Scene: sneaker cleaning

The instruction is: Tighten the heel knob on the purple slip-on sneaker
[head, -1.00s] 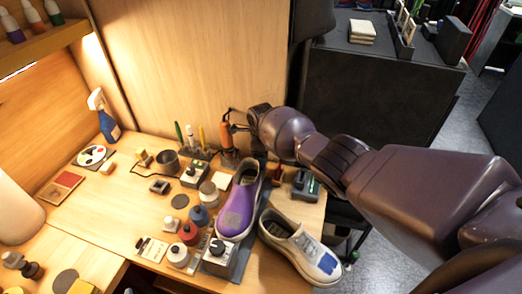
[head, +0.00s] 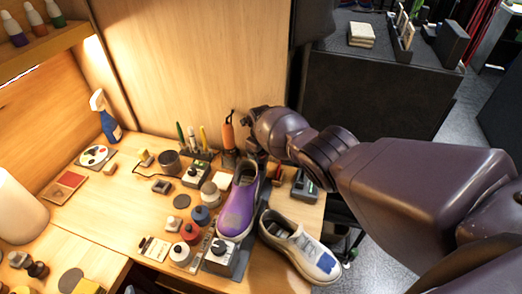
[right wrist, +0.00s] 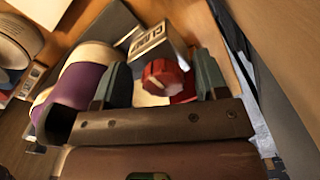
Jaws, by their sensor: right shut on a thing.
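The purple slip-on sneaker (head: 237,208) rests on a stand near the bench's right side, toe toward me. Its side also shows at the left of the right wrist view (right wrist: 82,84). My right gripper (head: 261,158) is at the sneaker's far, heel end, its fingers largely hidden by the arm in the head view. How the knob joins the sneaker is hidden. My left gripper is not in view.
A pale sneaker with a blue patch (head: 305,247) lies close on the right. A grey box with a dark dial (head: 221,256) stands at the purple toe. An orange-handled tool (head: 228,133) stands behind. The bench's left middle is clearer.

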